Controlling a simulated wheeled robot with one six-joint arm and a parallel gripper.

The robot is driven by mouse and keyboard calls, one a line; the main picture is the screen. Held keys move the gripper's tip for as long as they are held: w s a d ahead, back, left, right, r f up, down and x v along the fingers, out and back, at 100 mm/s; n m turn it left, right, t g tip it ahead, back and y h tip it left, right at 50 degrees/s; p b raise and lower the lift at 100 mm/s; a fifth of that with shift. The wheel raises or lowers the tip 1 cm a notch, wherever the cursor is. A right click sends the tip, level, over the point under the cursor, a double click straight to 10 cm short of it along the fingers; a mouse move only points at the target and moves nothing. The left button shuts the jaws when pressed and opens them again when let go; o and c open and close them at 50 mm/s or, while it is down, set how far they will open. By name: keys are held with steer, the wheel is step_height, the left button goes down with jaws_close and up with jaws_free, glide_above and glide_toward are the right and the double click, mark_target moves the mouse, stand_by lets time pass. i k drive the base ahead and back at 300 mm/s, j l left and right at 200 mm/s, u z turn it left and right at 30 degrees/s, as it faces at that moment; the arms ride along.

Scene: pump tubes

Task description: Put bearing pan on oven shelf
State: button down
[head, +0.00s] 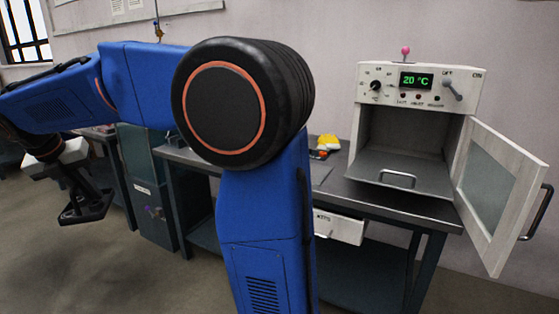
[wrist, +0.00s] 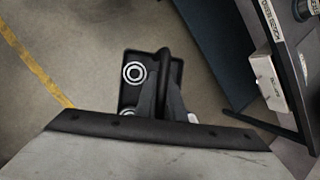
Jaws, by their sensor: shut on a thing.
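The bearing pan (head: 90,209) is a small dark tray in my gripper (head: 74,194) at the far left of the head view, held above the floor. In the wrist view, the pan (wrist: 129,92) shows a metal bearing ring (wrist: 134,72) in it, and my gripper (wrist: 163,88) is shut on the pan's middle. A second bearing is partly visible beside the fingers. The oven (head: 420,86) stands on the bench at the right, its door (head: 490,190) swung open to the right. The oven shelf (head: 390,168) is bare, with a metal handle at its front. The oven display reads 20 °C.
The dark bench (head: 345,184) runs along the wall, with a yellow object (head: 328,142) left of the oven. A white drawer (head: 339,227) juts from the bench front. A blue-grey cabinet (head: 143,175) stands left of it. Open floor lies under the pan.

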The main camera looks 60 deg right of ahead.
mark_target(407, 170)
steer(key=k+z, duration=0.35)
steer(key=k+l+z, duration=0.2)
steer(key=k+z, duration=0.2)
